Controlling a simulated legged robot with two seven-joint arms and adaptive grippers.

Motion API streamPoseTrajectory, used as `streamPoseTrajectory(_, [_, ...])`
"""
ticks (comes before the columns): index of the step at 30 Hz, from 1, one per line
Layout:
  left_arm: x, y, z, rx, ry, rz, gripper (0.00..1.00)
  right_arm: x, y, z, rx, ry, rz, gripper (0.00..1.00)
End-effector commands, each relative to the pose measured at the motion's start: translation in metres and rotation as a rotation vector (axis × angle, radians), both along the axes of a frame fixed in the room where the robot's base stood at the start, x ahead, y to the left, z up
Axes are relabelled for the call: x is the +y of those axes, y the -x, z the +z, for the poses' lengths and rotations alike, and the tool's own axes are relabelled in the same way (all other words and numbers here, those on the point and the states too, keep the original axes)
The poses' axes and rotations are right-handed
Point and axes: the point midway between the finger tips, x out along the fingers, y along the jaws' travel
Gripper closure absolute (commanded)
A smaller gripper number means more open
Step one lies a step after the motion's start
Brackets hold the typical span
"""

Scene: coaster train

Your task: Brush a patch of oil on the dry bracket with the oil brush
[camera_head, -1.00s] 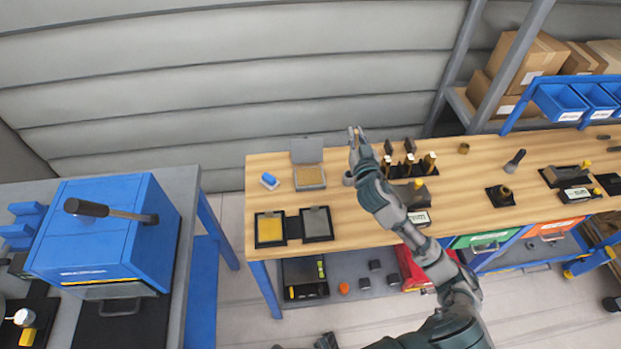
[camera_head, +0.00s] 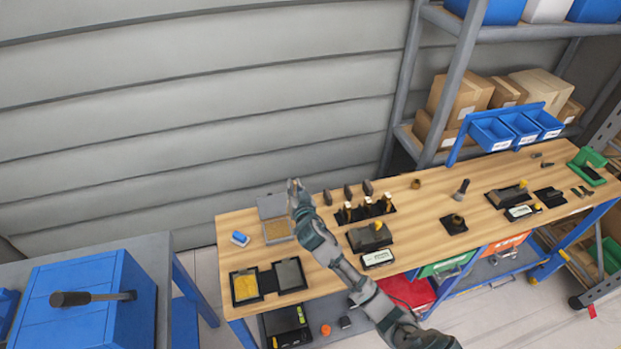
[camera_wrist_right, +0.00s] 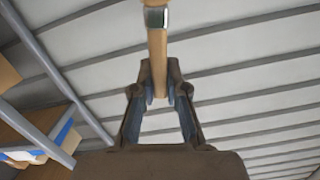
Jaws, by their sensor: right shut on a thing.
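My right gripper (camera_head: 294,187) is raised over the back left part of the wooden bench, just right of an open grey box. In the right wrist view it (camera_wrist_right: 160,97) is shut on the wooden handle of the oil brush (camera_wrist_right: 157,50), which has a metal band near the top edge. The brush's bristles are out of that view. I cannot tell which bench part is the dry bracket. Two dark-framed pads lie at the front left, one yellow (camera_head: 245,287) and one grey (camera_head: 289,274). My left gripper is not in view.
The open grey box (camera_head: 277,229) and a small blue block (camera_head: 239,238) are at the back left. A black fixture with a yellow knob (camera_head: 369,236) stands right of my arm. A blue cabinet (camera_head: 92,308) is on the left table. Blue bins (camera_head: 517,127) stand at the back right.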

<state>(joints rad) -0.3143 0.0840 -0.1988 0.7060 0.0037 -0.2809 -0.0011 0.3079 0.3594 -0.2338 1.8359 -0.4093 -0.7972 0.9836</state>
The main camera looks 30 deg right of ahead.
Motion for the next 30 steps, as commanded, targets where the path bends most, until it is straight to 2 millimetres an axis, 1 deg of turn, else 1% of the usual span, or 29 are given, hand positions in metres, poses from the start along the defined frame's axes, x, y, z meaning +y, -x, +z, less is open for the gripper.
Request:
streamPoseTrajectory(1, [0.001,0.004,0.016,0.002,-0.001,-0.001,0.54,0.011,-0.005,0.007,0.012,-0.029,0.003,1.0])
streamPoseTrajectory(3, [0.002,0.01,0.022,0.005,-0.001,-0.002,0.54,0.022,-0.01,0.003,0.021,-0.058,0.008,1.0])
streamPoseTrajectory(7, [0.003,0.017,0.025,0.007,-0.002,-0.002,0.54,0.034,-0.014,-0.004,0.033,-0.086,0.012,1.0])
streamPoseTrajectory(11, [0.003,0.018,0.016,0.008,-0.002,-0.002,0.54,0.037,-0.015,-0.017,0.036,-0.091,0.013,1.0])
streamPoseTrajectory(18, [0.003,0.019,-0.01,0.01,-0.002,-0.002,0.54,0.036,-0.015,-0.046,0.036,-0.089,0.013,1.0])
streamPoseTrajectory(21, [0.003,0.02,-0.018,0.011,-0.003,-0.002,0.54,0.036,-0.015,-0.055,0.036,-0.088,0.013,1.0])
streamPoseTrajectory(25, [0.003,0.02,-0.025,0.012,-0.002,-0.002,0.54,0.036,-0.015,-0.063,0.036,-0.089,0.013,1.0])
streamPoseTrajectory(30, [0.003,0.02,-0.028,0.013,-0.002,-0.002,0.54,0.037,-0.014,-0.067,0.035,-0.089,0.014,1.0])
